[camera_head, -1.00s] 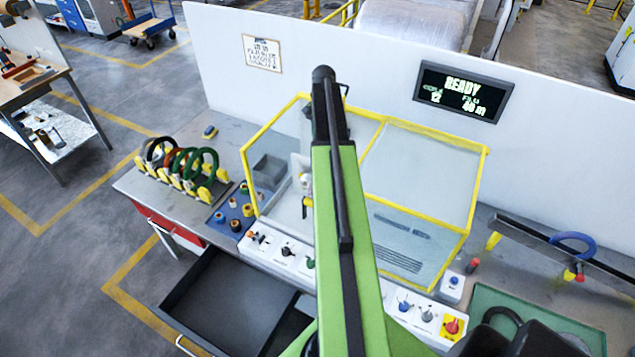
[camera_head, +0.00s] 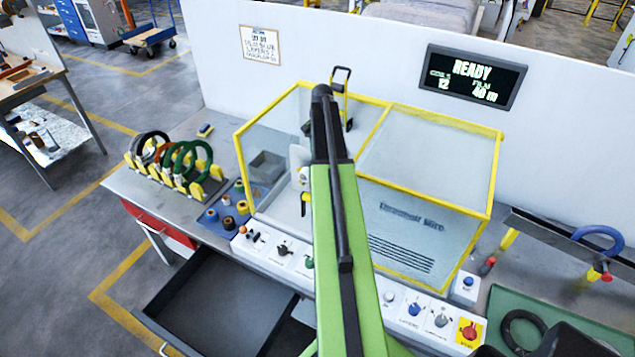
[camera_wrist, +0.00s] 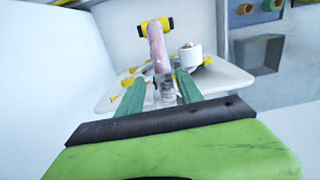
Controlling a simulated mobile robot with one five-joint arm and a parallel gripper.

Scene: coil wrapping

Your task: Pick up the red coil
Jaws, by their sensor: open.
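An orange-red coil (camera_head: 163,153) stands on the rack at the left end of the bench in the head view, partly hidden among black and green coils. My gripper (camera_wrist: 160,95) shows in the wrist view with its two green fingers apart and nothing seen held between them. Beyond the fingers are a pinkish cylinder (camera_wrist: 158,50) with a yellow and black end and a white roll (camera_wrist: 191,56). The red coil cannot be made out in the wrist view. In the head view my gripper is hidden behind my arm, well right of the rack.
A yellow-framed clear enclosure (camera_head: 498,165) stands mid-bench, behind a row of control knobs (camera_head: 284,250). An open dark drawer (camera_head: 215,305) juts out at the front left. A blue coil (camera_head: 600,232) hangs at the right. A green mat (camera_head: 500,300) holds a black ring.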

